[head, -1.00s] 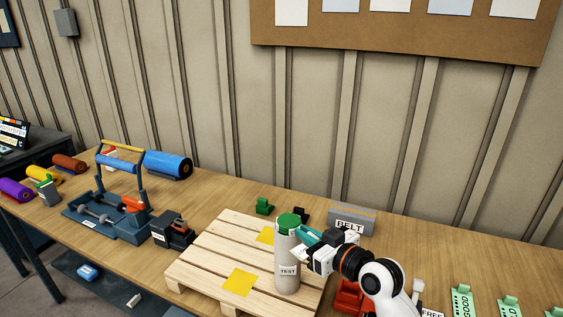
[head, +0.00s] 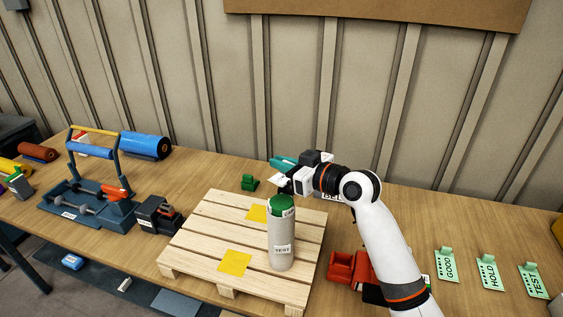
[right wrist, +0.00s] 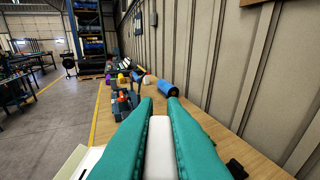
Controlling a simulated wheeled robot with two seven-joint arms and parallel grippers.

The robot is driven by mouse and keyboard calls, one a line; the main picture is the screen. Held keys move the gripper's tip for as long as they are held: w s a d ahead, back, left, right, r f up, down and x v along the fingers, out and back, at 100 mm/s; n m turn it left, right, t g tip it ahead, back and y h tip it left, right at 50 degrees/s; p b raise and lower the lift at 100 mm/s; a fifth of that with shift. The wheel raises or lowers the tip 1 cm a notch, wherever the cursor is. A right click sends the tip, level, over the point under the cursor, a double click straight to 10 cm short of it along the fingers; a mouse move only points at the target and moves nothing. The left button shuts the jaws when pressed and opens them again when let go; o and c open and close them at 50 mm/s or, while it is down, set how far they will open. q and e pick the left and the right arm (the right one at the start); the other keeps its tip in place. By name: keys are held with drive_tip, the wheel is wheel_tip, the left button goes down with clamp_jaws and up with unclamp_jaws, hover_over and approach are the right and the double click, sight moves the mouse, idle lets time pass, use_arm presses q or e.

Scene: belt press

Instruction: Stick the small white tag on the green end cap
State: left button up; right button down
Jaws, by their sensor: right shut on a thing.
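The green end cap (head: 281,203) sits on top of an upright grey cylinder (head: 281,245) marked TEST, which stands on the wooden pallet. A small white lettered patch (head: 288,211) shows on the cap's right side; I cannot read it fully. My right gripper (head: 284,163) is above and behind the cap, apart from it, teal fingers pointing left. The fingers are shut on a white piece (right wrist: 160,145) in the right wrist view. A pale flat edge (right wrist: 75,165) shows below left of them; a white corner (head: 277,180) also hangs under the fingers. My left gripper is out of view.
The pallet (head: 205,235) bears yellow squares. A blue press frame (head: 92,200) and dark box (head: 158,213) stand to its left, a small green block (head: 249,183) behind. A red bin (head: 352,268) and green tags (head: 446,264) lie right. The wall is close behind.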

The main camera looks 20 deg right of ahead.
sight(281, 194)
drive_tip(key=shift+w+a+f, duration=0.15)
drive_tip(key=shift+f, duration=0.05)
drive_tip(key=shift+w+f+b, duration=0.1)
drive_tip(key=shift+f+b, duration=0.55)
drive_tip(key=shift+b, duration=0.05)
wheel_tip(281, 194, down, 2)
drive_tip(key=shift+f+b, duration=0.2)
drive_tip(key=shift+b, duration=0.8)
drive_tip(key=shift+f+b, duration=0.8)
drive_tip(key=shift+f, duration=0.2)
drive_tip(key=shift+f+b, duration=0.45)
drive_tip(key=shift+f, duration=0.25)
